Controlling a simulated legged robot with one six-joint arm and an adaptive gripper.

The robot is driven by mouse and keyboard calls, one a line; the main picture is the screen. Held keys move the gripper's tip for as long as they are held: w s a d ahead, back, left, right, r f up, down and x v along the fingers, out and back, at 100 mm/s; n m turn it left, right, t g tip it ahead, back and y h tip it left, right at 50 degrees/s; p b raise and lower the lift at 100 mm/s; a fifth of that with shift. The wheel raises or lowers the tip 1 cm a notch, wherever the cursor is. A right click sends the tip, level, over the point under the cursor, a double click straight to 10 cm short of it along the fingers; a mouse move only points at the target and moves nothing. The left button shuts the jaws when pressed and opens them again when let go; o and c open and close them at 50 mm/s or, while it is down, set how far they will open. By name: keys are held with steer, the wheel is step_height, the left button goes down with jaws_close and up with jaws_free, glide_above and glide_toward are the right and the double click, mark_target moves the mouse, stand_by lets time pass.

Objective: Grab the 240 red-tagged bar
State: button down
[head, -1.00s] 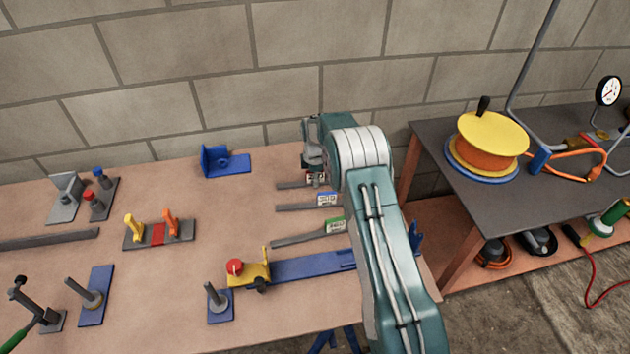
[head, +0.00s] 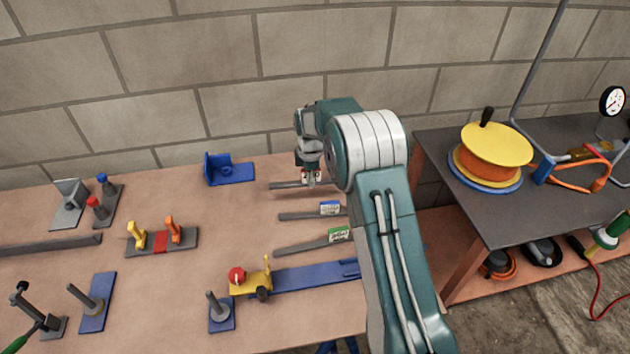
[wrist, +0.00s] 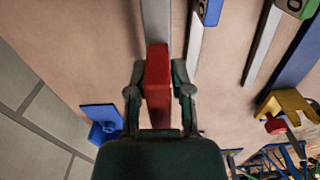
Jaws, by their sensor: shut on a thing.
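The red-tagged bar is a flat grey bar (head: 285,185) near the back of the workbench. Its tag end is at my gripper (head: 311,174). In the wrist view the red tag (wrist: 158,62) lies between the two fingers of my gripper (wrist: 158,85), which are shut on it. The grey length of the bar (wrist: 156,22) runs away to the top edge. A dark shadow shows beside it there. The number on the tag is not readable. A blue-tagged bar (head: 298,215) and a green-tagged bar (head: 300,247) lie nearer the front.
A blue bracket (head: 230,172) stands left of the bar. A blue strip with a yellow clamp (head: 250,284) lies in front of the bars. The block wall (head: 210,60) is close behind. A dark side table with a yellow reel (head: 496,145) stands to the right.

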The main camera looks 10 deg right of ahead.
steer(key=s+a+r, duration=0.4)
steer(key=s+a, duration=0.1)
steer(key=s, duration=0.2)
steer(key=shift+s+a+r, duration=0.15)
steer(key=shift+a+r, duration=0.05)
steer(key=shift+a, duration=0.15)
